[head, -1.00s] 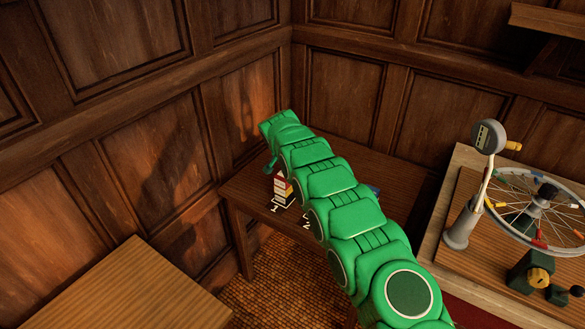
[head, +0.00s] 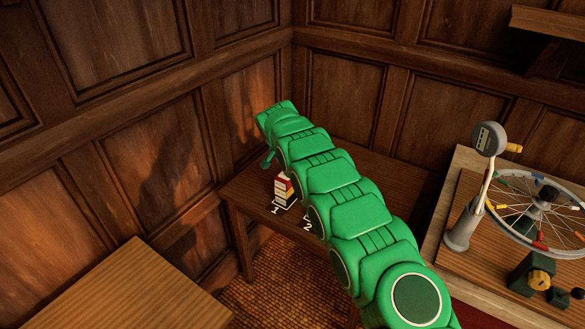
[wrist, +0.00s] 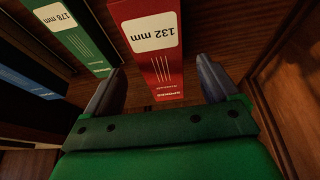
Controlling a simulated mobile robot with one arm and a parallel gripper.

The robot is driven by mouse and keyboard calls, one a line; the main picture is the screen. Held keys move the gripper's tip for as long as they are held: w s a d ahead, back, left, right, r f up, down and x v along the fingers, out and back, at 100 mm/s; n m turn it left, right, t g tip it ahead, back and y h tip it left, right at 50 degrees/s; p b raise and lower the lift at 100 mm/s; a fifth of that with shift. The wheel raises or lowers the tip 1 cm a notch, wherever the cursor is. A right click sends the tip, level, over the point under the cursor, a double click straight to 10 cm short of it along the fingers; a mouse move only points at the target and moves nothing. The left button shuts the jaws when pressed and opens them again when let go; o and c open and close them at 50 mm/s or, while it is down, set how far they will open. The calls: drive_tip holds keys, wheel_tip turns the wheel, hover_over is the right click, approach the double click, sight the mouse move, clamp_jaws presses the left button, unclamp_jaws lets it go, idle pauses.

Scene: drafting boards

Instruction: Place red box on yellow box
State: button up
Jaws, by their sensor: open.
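A small stack of red and yellow shows on the dark table in the head view. The red box (head: 282,181) looks to be on top, with the yellow box (head: 290,193) under it; the join is too small to see clearly. In the wrist view the red box (wrist: 163,75), labelled 132 mm, lies between the two fingers of my gripper (wrist: 160,88), with a gap on each side. My gripper is open. In the head view its fingers (head: 268,160) are just above and left of the stack. The yellow box is not seen in the wrist view.
A green box (wrist: 85,45) labelled 178 mm and a blue box (wrist: 25,82) are left of the red box in the wrist view. White marks 1 and 2 lie by the stack. Wood-panelled walls close in the far corner. A spoked wheel (head: 515,215) stands on the right-hand table.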

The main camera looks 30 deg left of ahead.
drive_tip(key=v, duration=0.8)
drive_tip(key=shift+r, duration=0.15)
